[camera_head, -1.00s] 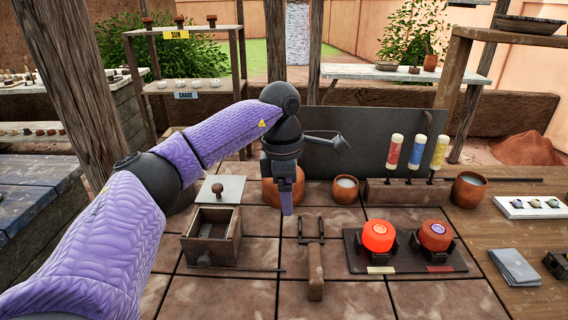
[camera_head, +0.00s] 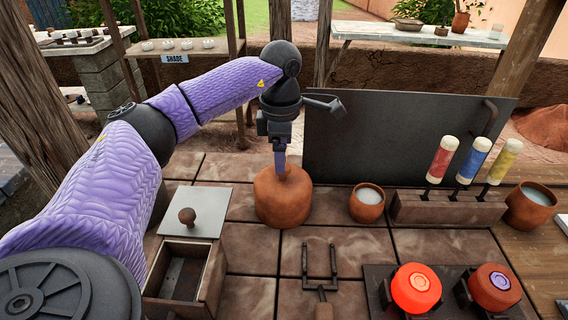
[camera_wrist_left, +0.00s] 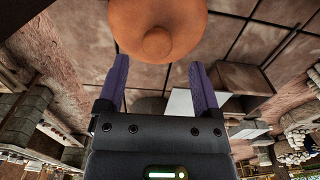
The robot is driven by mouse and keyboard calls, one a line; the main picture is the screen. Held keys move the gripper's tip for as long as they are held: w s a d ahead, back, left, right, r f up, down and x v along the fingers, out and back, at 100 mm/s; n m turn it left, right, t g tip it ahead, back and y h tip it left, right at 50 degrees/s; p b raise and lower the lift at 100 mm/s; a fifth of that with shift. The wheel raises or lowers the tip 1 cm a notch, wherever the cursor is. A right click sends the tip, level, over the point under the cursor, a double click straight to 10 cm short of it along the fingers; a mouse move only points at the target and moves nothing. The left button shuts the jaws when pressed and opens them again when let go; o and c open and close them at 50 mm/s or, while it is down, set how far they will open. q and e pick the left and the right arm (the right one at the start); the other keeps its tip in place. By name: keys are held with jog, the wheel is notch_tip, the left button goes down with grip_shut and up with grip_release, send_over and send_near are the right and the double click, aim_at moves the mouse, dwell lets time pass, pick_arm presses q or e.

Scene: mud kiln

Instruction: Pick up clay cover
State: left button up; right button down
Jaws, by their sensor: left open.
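The clay cover (camera_head: 283,203) is a rounded terracotta dome with a small knob on top. It stands on the tiled top, left of the cup of pale liquid. My left gripper (camera_head: 280,158) is above it, pointing down, with its purple fingers close to the knob. In the left wrist view the clay cover (camera_wrist_left: 158,18) fills the top middle, its knob facing the camera. There my left gripper (camera_wrist_left: 159,75) is open, fingers apart and nothing between them. The knob appears just beyond the fingertips. My right gripper is in neither view.
A lidded box (camera_head: 185,270) stands front left. A forked tool (camera_head: 319,262) lies in front of the cover. A cup (camera_head: 367,203) stands close on its right. A dark upright panel (camera_head: 400,140) is behind. Two orange-red pots (camera_head: 416,288) are front right.

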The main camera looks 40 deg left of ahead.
aim_at(283, 188)
pick_arm(q)
jog(key=f, duration=0.1)
jog(key=f+b, duration=0.1)
jog(key=f, duration=0.1)
jog(key=f+b, duration=0.1)
jog(key=f, duration=0.1)
jog(key=shift+w, duration=0.25)
jog(key=shift+r, duration=0.2)
jog(key=shift+c, duration=1)
jog(key=c, duration=0.7)
grip_shut()
